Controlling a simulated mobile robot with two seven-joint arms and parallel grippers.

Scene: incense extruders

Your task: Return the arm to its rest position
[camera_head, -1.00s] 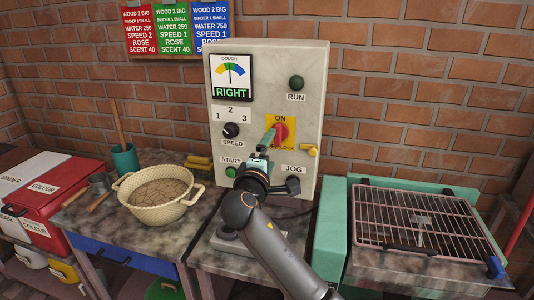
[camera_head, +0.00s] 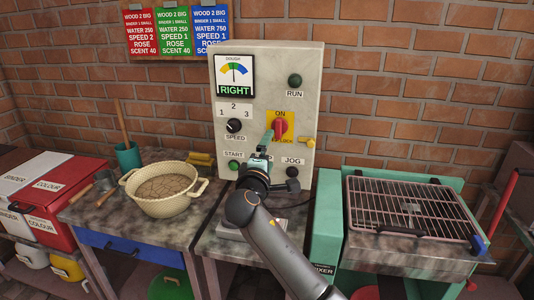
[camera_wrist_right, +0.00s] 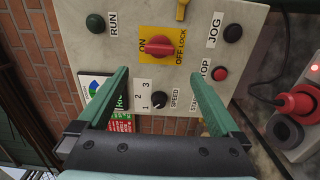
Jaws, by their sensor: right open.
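My right arm reaches up from the bottom of the head view to the pale control panel (camera_head: 305,125). My right gripper (camera_head: 267,143) is in front of the panel, just below and left of the red ON switch (camera_head: 280,127). In the right wrist view its two green fingers (camera_wrist_right: 158,74) are spread apart, with nothing between them but the panel behind. The red switch (camera_wrist_right: 160,48) shows beyond the fingertips and points to ON. I cannot tell the exact gap to the panel. My left gripper is out of view.
A cream pot (camera_head: 163,190) of dough stands on the left table. A wire rack (camera_head: 420,205) lies on the right bench. A red box (camera_head: 45,190) stands at far left. A red plug (camera_wrist_right: 296,102) and its cable are beside the panel.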

